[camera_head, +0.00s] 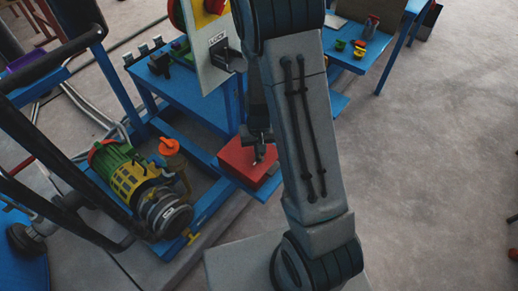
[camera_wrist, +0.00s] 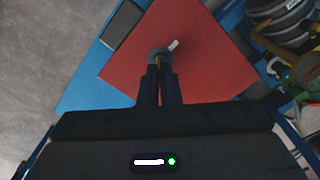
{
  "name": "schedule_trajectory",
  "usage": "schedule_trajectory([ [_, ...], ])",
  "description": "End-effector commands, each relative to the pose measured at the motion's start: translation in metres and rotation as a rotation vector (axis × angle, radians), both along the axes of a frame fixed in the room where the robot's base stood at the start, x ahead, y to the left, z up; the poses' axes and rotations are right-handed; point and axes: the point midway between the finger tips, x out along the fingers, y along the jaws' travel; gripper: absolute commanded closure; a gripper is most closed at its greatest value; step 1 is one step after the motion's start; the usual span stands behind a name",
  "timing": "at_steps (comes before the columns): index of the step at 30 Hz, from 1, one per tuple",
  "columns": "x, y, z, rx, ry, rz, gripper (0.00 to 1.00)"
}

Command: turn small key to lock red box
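The red box (camera_head: 248,166) sits on a blue ledge at the front of the stand. Its flat red top (camera_wrist: 205,75) fills the middle of the wrist view. My gripper (camera_wrist: 158,66) is over the box, its two fingers close together with only a narrow gap. The fingertips meet a small grey round piece, which looks like the head of the small key (camera_wrist: 157,53), with a short pale tab beside it. The key's shaft and the keyhole are hidden. In the head view my gripper (camera_head: 258,138) points down at the box top, with a small pale spot at its tip.
A green and yellow motor pump (camera_head: 130,180) stands left of the box. A white panel marked LOCK (camera_head: 215,50) stands above the blue table (camera_head: 195,95). A second blue table (camera_head: 372,60) holds small coloured items. Open floor lies to the right.

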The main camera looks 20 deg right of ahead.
Motion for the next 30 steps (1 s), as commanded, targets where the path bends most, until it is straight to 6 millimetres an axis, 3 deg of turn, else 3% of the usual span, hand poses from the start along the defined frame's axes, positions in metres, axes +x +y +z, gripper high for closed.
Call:
schedule_trajectory([
  [18,-0.0003,-0.0004,0.0015,0.000,0.001,-0.565,1.00],
  [30,-0.0005,-0.0005,0.0007,0.000,0.000,-0.786,1.00],
])
